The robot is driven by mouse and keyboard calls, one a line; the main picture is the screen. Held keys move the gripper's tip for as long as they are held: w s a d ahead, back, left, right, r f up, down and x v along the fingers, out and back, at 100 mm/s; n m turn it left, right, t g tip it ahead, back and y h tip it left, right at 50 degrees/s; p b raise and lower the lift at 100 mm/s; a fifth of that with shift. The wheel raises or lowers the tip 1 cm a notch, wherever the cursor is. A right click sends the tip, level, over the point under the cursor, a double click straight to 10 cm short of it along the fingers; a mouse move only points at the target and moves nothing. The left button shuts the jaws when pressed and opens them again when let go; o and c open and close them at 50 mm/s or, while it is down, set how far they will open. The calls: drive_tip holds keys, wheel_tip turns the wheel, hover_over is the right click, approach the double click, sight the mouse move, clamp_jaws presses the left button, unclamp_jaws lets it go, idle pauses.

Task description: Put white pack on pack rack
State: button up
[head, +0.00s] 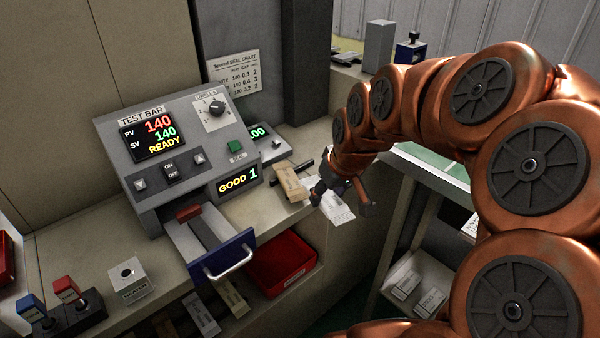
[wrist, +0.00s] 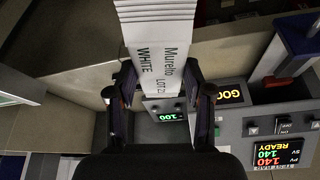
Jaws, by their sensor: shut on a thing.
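The white pack (head: 338,212) hangs in my gripper (head: 342,193) at the right end of the counter, in front of the tan pack. In the wrist view the white pack (wrist: 160,50) stretches up from between the fingers of my gripper (wrist: 163,92), with "Murelto" and "WHITE" printed on it. The fingers are shut on its near end. I cannot tell for sure which fixture is the pack rack; a low shelf (head: 440,262) at the lower right bears white packs (head: 405,284).
A grey test machine (head: 190,130) with an open blue-fronted drawer (head: 222,255) stands on the counter. A tan pack (head: 290,182) lies beside it. A red bin (head: 280,262) and several upright packs (head: 202,316) are below. A white box (head: 128,280) and levers stand at left.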

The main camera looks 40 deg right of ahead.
drive_tip(key=w+d+f+n+p, duration=0.1)
drive_tip(key=w+d, duration=0.3)
drive_tip(key=w, duration=0.1)
drive_tip(key=w+d+f+p, duration=0.1)
drive_tip(key=w+d+p, duration=0.1)
drive_tip(key=w+d, duration=0.3)
drive_tip(key=w+d+f+n+y+p, duration=0.1)
drive_tip(key=w+d+p, duration=0.1)
drive_tip(key=w+d, duration=0.2)
drive_tip(key=shift+w+d+f+n, duration=0.1)
drive_tip(key=shift+w+d+n, duration=0.05)
drive_tip(key=shift+w, duration=0.45)
drive_tip(key=shift+w+d+n, duration=0.15)
drive_tip(key=shift+w, duration=0.4)
drive_tip(key=shift+f+p, duration=0.85)
drive_tip(key=shift+f, duration=0.95)
drive_tip(key=shift+f, duration=0.15)
drive_tip(key=o, duration=0.9)
drive_tip(key=b+v, duration=0.3)
drive_tip(key=v, duration=0.9)
drive_tip(key=shift+s, duration=0.15)
